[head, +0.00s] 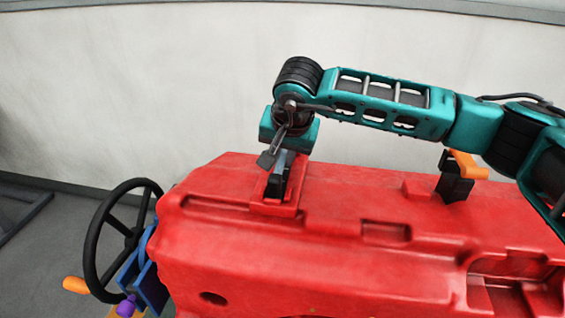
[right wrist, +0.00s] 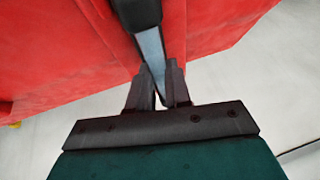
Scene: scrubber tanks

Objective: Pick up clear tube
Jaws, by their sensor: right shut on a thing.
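The clear tube (right wrist: 152,50) shows in the right wrist view as a pale blue-grey strip with a dark upper end, in front of the red tank. My right gripper (right wrist: 160,80) is shut on its near end, with one dark finger on each side. In the head view my right gripper (head: 284,160) points down at a raised slot on top of the red scrubber tank (head: 340,230). The tube is mostly hidden there by the gripper and slot, so how far it sits in the slot is unclear. My left gripper is not in view.
A black steering wheel (head: 91,240) with an orange knob stands left of the tank. A black and orange part (head: 455,186) rises from the tank at right, close to my right arm. A pale wall (head: 150,80) stands behind.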

